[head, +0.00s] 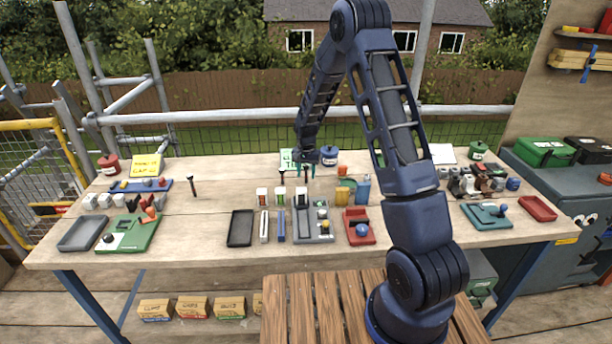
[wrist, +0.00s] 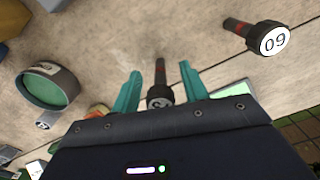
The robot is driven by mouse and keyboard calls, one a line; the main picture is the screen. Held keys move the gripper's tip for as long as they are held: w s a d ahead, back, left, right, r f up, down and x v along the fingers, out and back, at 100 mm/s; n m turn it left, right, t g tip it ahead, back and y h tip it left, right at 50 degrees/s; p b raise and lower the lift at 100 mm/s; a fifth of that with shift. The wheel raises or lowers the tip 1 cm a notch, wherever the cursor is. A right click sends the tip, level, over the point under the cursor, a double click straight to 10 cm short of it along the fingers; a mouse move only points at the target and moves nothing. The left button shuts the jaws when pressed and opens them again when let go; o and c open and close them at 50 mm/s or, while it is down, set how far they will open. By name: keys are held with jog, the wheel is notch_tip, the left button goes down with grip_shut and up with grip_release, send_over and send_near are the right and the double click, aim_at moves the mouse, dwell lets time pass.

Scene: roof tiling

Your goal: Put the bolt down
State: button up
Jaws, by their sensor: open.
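My gripper (head: 304,168) is low over the back middle of the table in the head view. In the wrist view its two teal fingers (wrist: 160,72) are open, one on each side of a dark bolt (wrist: 159,97) with a red band and a pale numbered head. The bolt is between the fingers with a gap visible on both sides; its head is partly hidden by the gripper body.
A green-topped round container (wrist: 48,86) is left of the fingers. White, green and red-marked blocks (head: 281,196) and a grey tray (head: 314,236) stand in front of my gripper. A lone dark bolt (head: 192,186) stands farther left, with bare wood around it.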

notch_tip(320, 180, up, 11)
jog(key=shift+f, duration=0.2)
jog(key=shift+s+d+r, duration=0.1)
jog(key=shift+r, duration=0.4)
jog(key=s+d+r+n+t, duration=0.1)
jog(key=s+d+r, duration=0.5)
jog(key=s+r, duration=0.25)
jog(key=s+d+r+n+t, duration=0.1)
jog(key=s+d+r, duration=0.55)
jog(key=r, duration=0.35)
jog(key=s+d+r+t, duration=0.1)
jog(key=s+d+r, duration=0.1)
jog(key=s, duration=1)
jog(key=s+d+r+n+t, duration=0.1)
jog(key=s+d, duration=0.4)
jog(key=s, duration=0.8)
jog(key=shift+d+r+n+t, duration=0.15)
jog(key=shift+r+n+t, duration=0.15)
jog(key=shift+r, duration=0.4)
jog(key=shift+o, duration=0.6)
jog(key=shift+w, duration=0.15)
